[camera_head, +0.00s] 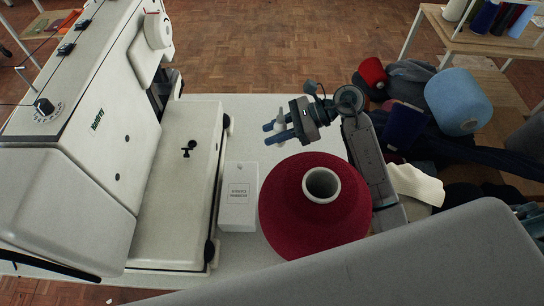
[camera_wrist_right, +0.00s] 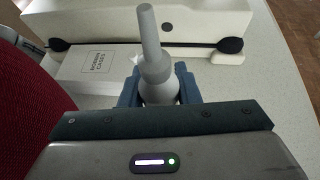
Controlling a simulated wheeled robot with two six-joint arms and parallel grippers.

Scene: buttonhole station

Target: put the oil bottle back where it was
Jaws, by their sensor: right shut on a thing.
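The oil bottle (camera_wrist_right: 155,66) is light grey with a long narrow nozzle. In the right wrist view it stands between the blue fingers of my right gripper (camera_wrist_right: 160,88), which is shut on it. In the head view my right gripper (camera_head: 279,131) is above the white table, right of the sewing machine and beyond the red cone, and only a small pale part of the bottle (camera_head: 281,116) shows between its fingers. The lower part of the bottle is hidden, so I cannot tell whether it touches the table. My left gripper is not in view.
A big red thread cone (camera_head: 280,205) stands close to my right arm. A white bobbin-cases box (camera_head: 238,208) lies between it and the sewing machine (camera_head: 95,130). Yarn and cloth, with a blue cone (camera_head: 458,101), are at right. White table (camera_head: 255,108) is clear near the gripper.

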